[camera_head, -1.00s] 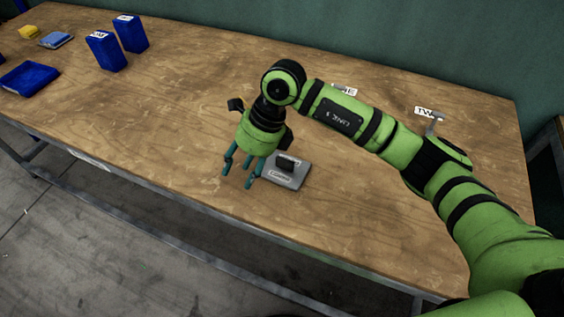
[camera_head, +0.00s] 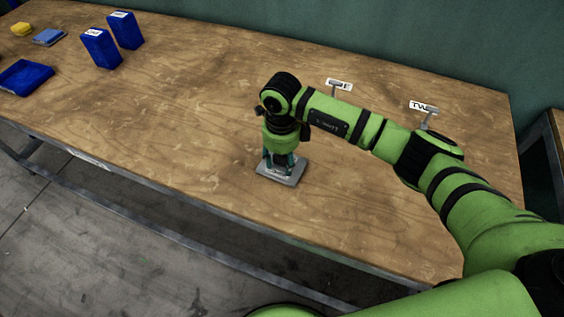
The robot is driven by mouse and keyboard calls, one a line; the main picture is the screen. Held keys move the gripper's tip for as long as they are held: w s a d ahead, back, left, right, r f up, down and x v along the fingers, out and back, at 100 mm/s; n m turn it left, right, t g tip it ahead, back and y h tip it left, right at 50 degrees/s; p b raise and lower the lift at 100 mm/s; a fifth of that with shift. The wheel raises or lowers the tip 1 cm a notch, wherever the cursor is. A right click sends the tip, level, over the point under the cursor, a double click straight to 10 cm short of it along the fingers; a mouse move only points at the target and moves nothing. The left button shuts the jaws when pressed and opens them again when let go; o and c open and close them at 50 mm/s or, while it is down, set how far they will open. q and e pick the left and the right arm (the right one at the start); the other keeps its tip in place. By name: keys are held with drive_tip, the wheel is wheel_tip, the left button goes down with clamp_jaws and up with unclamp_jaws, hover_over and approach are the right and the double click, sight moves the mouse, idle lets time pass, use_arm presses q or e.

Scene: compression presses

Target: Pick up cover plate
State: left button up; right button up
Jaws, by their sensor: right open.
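The cover plate (camera_head: 291,178) is a flat grey plate with a dark raised handle. It lies on the wooden table (camera_head: 180,140) near the front edge. My right gripper (camera_head: 280,165) points down directly over the plate, with its teal fingers on either side of the handle. The fingers are open. They hide most of the handle, and I cannot tell whether they touch it. My left gripper is not in view.
Two labelled blue boxes (camera_head: 101,48) stand at the back left. A blue tray (camera_head: 25,77), a blue-grey item (camera_head: 48,37) and a yellow item (camera_head: 21,29) lie at the far left. Two labelled T-shaped metal pieces (camera_head: 429,116) stand behind my right arm. The table middle is clear.

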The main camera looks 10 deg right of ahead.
clamp_jaws()
drive_tip(key=shift+r, duration=0.2)
